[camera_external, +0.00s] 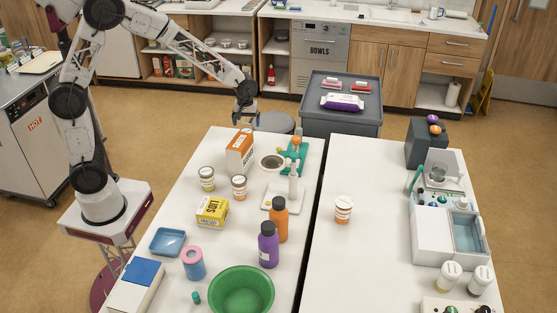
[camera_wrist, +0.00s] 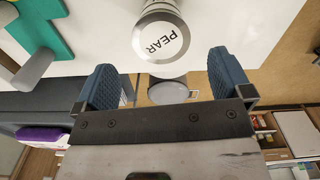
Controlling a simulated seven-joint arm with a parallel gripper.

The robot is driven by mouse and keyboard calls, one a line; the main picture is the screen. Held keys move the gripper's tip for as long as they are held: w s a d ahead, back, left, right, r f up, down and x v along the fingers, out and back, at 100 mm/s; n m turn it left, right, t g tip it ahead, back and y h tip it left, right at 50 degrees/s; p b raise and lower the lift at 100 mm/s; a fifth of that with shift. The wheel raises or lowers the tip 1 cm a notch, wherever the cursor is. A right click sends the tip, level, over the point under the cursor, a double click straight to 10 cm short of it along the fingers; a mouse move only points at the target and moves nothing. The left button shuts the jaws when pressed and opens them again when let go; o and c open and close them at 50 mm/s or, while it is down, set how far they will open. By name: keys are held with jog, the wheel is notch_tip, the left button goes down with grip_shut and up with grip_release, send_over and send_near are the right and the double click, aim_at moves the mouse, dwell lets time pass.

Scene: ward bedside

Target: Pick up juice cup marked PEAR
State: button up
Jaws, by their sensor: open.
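The juice cup marked PEAR (camera_wrist: 160,38) shows in the wrist view at top centre, with a round white lid, a silver rim and black letters. It lies just beyond the gap between my fingertips, and they do not grip it. My gripper (camera_wrist: 163,63) is open and empty, one blue-grey finger on each side. In the external view my gripper (camera_external: 246,118) hangs beyond the far edge of the left table (camera_external: 215,245). I cannot tell for sure which item there is the PEAR cup.
A green stand (camera_external: 291,155) and an orange-white carton (camera_external: 240,150) stand at the table's far end. Several jars, a yellow box (camera_external: 212,212), bottles and a green bowl (camera_external: 241,292) crowd nearer.

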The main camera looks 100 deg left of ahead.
aim_at(246, 131)
jog(key=shift+s+f, duration=0.1)
jog(key=shift+f, duration=2.5)
jog(key=c, duration=1.1)
